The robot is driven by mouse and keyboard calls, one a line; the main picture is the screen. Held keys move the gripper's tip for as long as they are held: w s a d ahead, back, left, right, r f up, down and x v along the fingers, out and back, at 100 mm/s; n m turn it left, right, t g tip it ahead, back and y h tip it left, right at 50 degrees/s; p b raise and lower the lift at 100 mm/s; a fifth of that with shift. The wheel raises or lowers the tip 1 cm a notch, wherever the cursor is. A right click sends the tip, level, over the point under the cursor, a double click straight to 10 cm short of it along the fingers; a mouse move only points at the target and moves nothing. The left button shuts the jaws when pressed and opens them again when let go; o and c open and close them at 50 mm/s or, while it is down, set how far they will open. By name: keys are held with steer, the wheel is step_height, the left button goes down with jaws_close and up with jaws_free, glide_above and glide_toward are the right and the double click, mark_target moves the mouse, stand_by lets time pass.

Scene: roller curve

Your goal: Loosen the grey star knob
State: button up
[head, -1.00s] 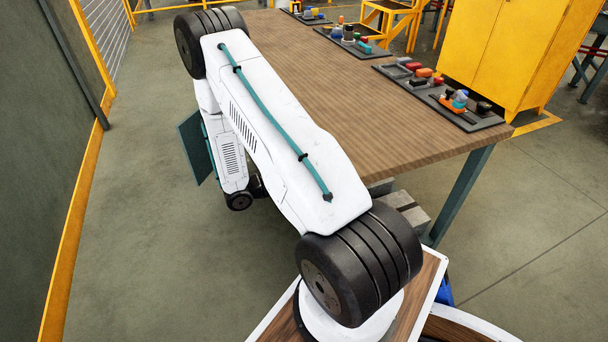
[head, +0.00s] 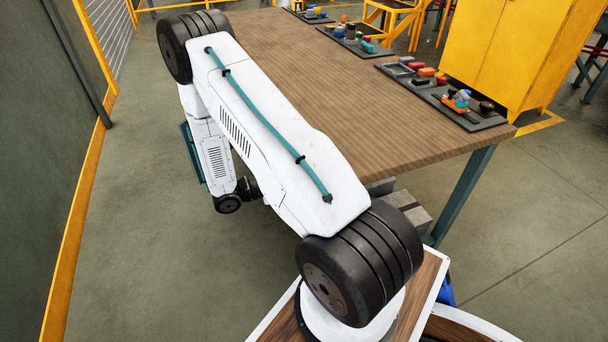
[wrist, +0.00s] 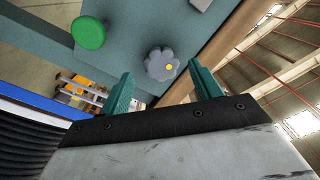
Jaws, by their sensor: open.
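The grey star knob (wrist: 162,65) shows in the wrist view, upper middle, on a blue-grey panel (wrist: 135,40). It has a lobed rim and a small yellow dot near its right edge. My gripper (wrist: 163,85) is open, its two teal fingers apart and empty. In that view the knob appears between and beyond the fingertips; I see no contact. In the head view the knob and the gripper's fingers are hidden; only my arm shows there, reaching along the table's left edge.
A round green knob (wrist: 89,33) is left of the star knob on the same panel, and a grey block sits at the panel's top. The wooden table (head: 330,85) holds dark trays (head: 440,95) with small coloured parts. A yellow cabinet (head: 510,50) stands behind. Floor at left is free.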

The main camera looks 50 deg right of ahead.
steer(key=shift+v, duration=1.9)
